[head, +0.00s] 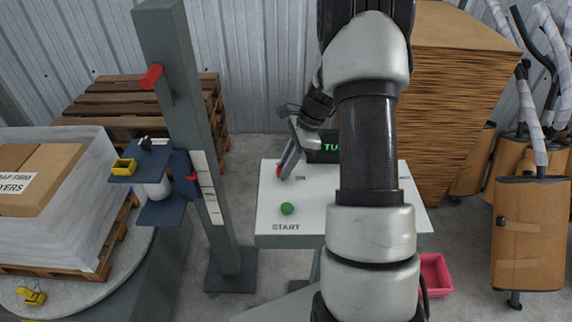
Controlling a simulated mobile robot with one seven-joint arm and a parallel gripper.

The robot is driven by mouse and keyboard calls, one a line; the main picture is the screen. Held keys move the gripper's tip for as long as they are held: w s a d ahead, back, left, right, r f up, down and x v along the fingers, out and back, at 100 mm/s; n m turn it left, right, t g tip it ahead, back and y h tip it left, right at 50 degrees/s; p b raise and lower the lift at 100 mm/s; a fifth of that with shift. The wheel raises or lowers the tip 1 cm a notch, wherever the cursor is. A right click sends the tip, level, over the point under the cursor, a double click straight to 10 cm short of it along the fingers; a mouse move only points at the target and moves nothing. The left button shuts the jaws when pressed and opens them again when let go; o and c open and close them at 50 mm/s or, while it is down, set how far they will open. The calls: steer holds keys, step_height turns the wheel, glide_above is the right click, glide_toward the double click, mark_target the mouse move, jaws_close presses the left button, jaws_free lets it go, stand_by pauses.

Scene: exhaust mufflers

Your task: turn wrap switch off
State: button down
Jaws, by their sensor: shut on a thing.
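A white control panel (272,222) stands in the middle, with a green button (287,208) above the word START. Near its upper left edge is a small red switch part (279,171), with a short label, seemingly ON, to its right. My gripper (283,172) reaches down to this red part and is shut on it. The fingers cover much of it, so its setting cannot be read. A dark display (323,150) with green letters starting "TU" is partly hidden behind my arm. My arm also covers the panel's middle and right.
A grey wrapper column (185,120) with a red handle (151,77) stands left of the panel. A wrapped pallet load (60,225) sits on a round turntable at far left. Stacked brown sheets (455,100) stand behind right. A pink bin (436,272) is at lower right.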

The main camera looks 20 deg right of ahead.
steer(key=n+g, duration=0.1)
steer(key=n, duration=0.3)
steer(key=shift+w+n+g, duration=0.2)
steer(key=shift+n+g, duration=0.1)
steer(key=shift+g, duration=0.1)
steer(key=n+g, duration=0.1)
steer(key=n, duration=0.2)
steer(key=shift+w+n+h, duration=0.1)
steer(key=shift+n+h, duration=0.2)
steer(key=shift+n, duration=0.1)
steer(key=n+g+h, duration=0.1)
steer(key=n, duration=0.2)
steer(key=shift+w+a+n, duration=0.1)
steer(key=shift+n, duration=0.2)
steer(key=shift+a+n+g+h, duration=0.1)
steer(key=shift+n+g+h, duration=0.4)
steer(key=shift+n, duration=1.3)
steer(key=c, duration=1.6)
jaws_free()
steer(key=shift+c, duration=0.2)
steer(key=shift+r, duration=0.1)
